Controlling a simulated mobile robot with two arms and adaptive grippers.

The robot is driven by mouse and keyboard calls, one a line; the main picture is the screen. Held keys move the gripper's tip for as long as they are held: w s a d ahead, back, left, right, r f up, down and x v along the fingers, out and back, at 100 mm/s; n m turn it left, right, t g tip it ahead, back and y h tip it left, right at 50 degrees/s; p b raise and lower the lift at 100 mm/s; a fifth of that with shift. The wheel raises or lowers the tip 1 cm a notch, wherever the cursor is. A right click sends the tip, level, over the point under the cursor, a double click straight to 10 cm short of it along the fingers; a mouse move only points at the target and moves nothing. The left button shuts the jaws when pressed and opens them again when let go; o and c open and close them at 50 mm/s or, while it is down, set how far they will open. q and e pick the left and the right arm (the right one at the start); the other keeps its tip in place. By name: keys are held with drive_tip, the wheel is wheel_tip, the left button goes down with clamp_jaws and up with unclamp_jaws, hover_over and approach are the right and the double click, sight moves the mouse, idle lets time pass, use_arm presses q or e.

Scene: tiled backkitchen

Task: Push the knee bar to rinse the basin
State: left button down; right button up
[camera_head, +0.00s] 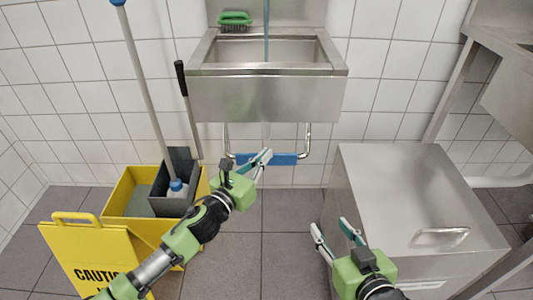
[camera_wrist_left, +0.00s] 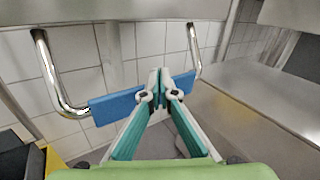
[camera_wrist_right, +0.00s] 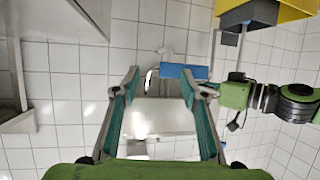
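The knee bar (camera_head: 284,159) is a blue pad on a bent chrome frame under the steel basin (camera_head: 265,98). It also shows in the left wrist view (camera_wrist_left: 115,108) and the right wrist view (camera_wrist_right: 185,71). My left gripper (camera_head: 262,158) has its fingertips together, empty, overlapping the middle of the bar in view; whether they touch it I cannot tell. A bluish vertical streak like running water (camera_head: 266,30) comes down into the basin. My right gripper (camera_head: 333,229) is open and empty, low beside the steel cabinet, apart from the bar.
A yellow mop bucket (camera_head: 125,197) with mop and a yellow caution sign (camera_head: 90,258) stand at the left, by my left arm. A steel cabinet (camera_head: 400,190) stands at the right. A green brush (camera_head: 235,18) lies on the basin's back ledge. Tiled floor is clear between them.

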use_arm(q)
drive_tip(key=shift+s+r+p, duration=0.55)
drive_tip(key=shift+s+p, duration=0.25)
drive_tip(key=shift+s, duration=0.1)
use_arm(e)
drive_tip(key=s+d+f+g+h, duration=0.1)
drive_tip(key=s+d+f+g, duration=0.1)
drive_tip(key=s+f+g, duration=0.2)
wheel_tip(320, 180, down, 3)
drive_tip(key=shift+s+d+g, duration=0.3)
drive_tip(key=shift+s, duration=0.9)
use_arm(q)
drive_tip(key=s+r+p, duration=0.2)
drive_tip(key=s+p, duration=0.1)
drive_tip(key=s, duration=0.1)
drive_tip(key=shift+s+r+p, duration=0.1)
drive_tip(key=shift+r+p, duration=0.2)
drive_tip(key=shift+r, duration=0.1)
use_arm(e)
drive_tip(key=s+d+f+g+h, duration=0.1)
drive_tip(key=s+g, duration=0.4)
drive_tip(key=s, duration=0.5)
drive_tip(key=shift+d+f+m+h, duration=0.3)
drive_tip(key=shift+d+f, duration=0.4)
drive_tip(key=shift+d, duration=0.4)
